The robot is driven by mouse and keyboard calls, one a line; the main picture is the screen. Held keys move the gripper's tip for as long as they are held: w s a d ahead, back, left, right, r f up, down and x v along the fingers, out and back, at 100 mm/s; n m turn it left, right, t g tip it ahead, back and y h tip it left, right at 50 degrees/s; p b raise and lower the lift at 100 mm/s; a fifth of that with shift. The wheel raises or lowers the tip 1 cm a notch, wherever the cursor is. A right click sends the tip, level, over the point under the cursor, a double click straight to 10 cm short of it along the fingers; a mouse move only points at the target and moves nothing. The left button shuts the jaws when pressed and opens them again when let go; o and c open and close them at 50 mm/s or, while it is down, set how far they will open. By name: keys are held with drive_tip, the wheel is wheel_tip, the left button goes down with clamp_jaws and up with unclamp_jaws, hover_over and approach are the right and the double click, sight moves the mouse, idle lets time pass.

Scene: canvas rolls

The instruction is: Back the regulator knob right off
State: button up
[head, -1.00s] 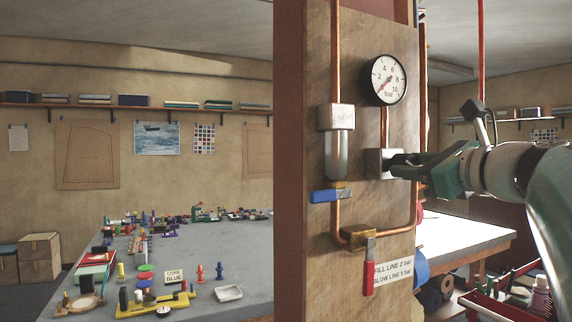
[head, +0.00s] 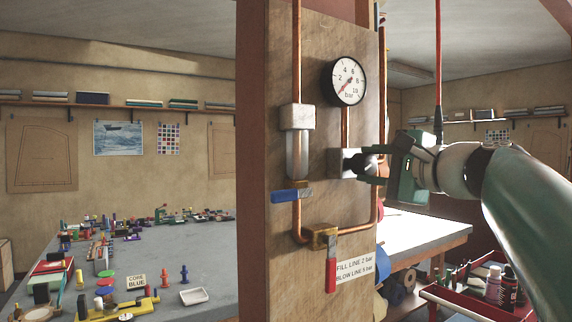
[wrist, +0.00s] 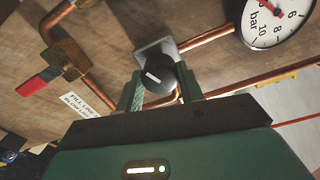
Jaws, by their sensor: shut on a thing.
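The black regulator knob (wrist: 157,76) has a white line on it and sits on a grey metal block in the copper pipework; its block (head: 345,162) shows in the head view. My gripper (wrist: 162,88) is shut on the knob, with a green finger on each side of it in the wrist view. In the head view my gripper (head: 376,168) reaches the knob from the right and hides most of it. The pressure gauge (head: 345,82) above has its red needle toward the lower left, at the low end of the scale.
A blue-handled valve (head: 288,196) and a red-handled valve (head: 330,275) are on the same wooden panel (head: 270,262), above and beside a fill and blow line label (head: 354,268). A cluttered table (head: 205,262) stands left; a red tray of bottles (head: 480,290) is at lower right.

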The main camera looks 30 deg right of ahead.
drive_tip(key=n, duration=0.7)
drive_tip(key=shift+w+a, duration=0.1)
drive_tip(key=shift+w, duration=0.05)
drive_tip(key=n, duration=0.2)
drive_tip(key=shift+w+n, duration=0.15)
drive_tip(key=shift+n, duration=0.25)
drive_tip(key=shift+f+n, duration=0.1)
drive_tip(key=shift+n, duration=1.3)
drive_tip(key=o, duration=1)
drive_tip(key=shift+s, duration=0.25)
drive_tip(key=shift+c, duration=0.2)
drive_tip(key=shift+o, duration=0.2)
